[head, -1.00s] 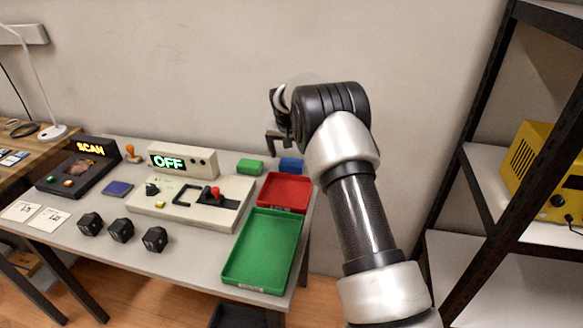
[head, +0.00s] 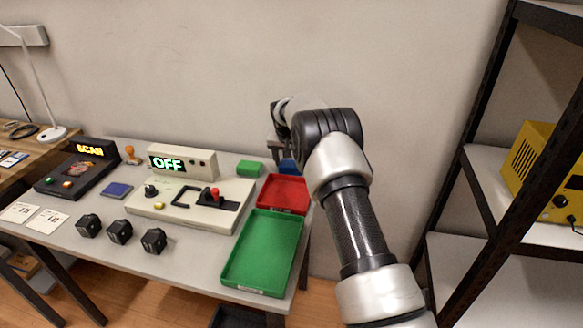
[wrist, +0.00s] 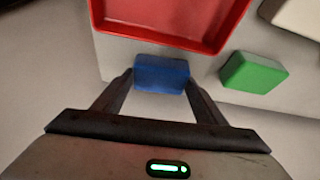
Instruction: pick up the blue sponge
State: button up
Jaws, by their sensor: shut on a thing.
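The blue sponge (wrist: 161,74) is a small blue block between my gripper's two fingers in the wrist view, near the red tray's edge. In the head view the sponge (head: 288,167) shows only partly, behind the red tray and below my gripper. My gripper (wrist: 160,82) is shut on the sponge, one finger against each side. In the head view my gripper (head: 280,150) points down at the table's back right corner. I cannot tell whether the sponge still touches the table.
A green sponge (head: 249,168) lies left of the blue one. A red tray (head: 283,206) and a green tray (head: 232,276) lie in front. A control box with an OFF display (head: 167,162) stands left. The wall is close behind; a shelf with a yellow device (head: 541,165) stands right.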

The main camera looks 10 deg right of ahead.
aim_at(291, 165)
notch_tip(291, 165, up, 10)
jog(key=p, duration=0.1)
jog(key=shift+p, duration=0.4)
